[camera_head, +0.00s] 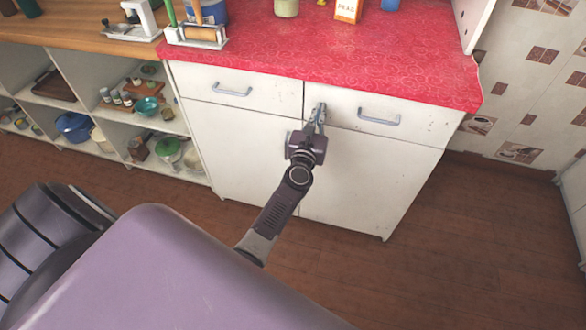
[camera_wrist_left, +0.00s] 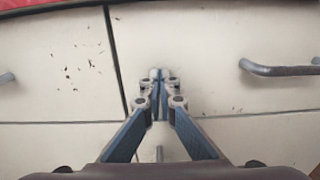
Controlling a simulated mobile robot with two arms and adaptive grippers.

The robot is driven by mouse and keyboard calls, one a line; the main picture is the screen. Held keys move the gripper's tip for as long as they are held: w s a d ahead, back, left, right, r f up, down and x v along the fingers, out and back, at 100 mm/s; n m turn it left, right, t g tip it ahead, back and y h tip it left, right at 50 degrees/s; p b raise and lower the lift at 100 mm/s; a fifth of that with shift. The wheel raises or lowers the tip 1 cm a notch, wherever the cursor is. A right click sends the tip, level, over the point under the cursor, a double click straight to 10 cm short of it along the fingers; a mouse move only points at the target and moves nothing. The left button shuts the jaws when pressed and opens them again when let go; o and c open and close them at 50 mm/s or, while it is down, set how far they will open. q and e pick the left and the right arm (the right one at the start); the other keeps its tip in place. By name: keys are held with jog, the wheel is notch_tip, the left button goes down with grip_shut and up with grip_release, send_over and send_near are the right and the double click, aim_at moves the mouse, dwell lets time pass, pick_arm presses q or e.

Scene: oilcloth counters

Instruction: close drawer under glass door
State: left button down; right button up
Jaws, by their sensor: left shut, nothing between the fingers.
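The white cabinet under the red counter has two drawer fronts side by side. The left drawer (camera_head: 268,92) and the right drawer (camera_head: 430,122) each have a grey bar handle. Both look nearly flush; I cannot tell whether either stands slightly open. My left gripper (camera_head: 320,108) is shut and empty, with its tips at the left part of the right drawer front, left of its handle (camera_head: 379,118). In the left wrist view the shut fingertips (camera_wrist_left: 160,76) are over that front; contact is unclear. No glass door shows. My right gripper is not in view.
Cabinet doors (camera_head: 368,185) are below the drawers. Open shelves (camera_head: 125,115) with dishes and jars stand at the left. The red countertop (camera_head: 330,45) holds several items at the back. The wooden floor (camera_head: 480,225) at the right is clear.

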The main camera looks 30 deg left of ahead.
pick_arm(q)
jog(key=v, duration=1.2)
jog(key=s+d+f+m+g+h, duration=0.25)
jog(key=s+f+m, duration=0.25)
jog(key=f+m, duration=0.45)
jog(key=s+d+f+m+g+h, duration=0.25)
jog(key=s+d+f+m, duration=0.35)
jog(key=f, duration=0.7)
jog(key=s+d+f+m+g+h, duration=0.1)
jog(key=s+d+f+m+g, duration=0.2)
jog(key=f+m, duration=0.75)
jog(key=s+a+f+m+g, duration=0.2)
jog(key=s+f+m, duration=0.3)
jog(key=s, duration=0.6)
jog(key=s+a+f+m+g, duration=0.3)
jog(key=s+f+m, duration=0.2)
jog(key=s, duration=0.6)
jog(key=s+a+f+m+g+y, duration=0.1)
jog(key=s+a+f+m+g, duration=0.2)
jog(key=s, duration=0.8)
notch_tip(320, 180, down, 5)
jog(key=m+p, duration=0.1)
jog(key=m, duration=0.1)
jog(key=shift+s+m, duration=0.2)
jog(key=shift+m, duration=0.1)
jog(key=shift+r, duration=0.1)
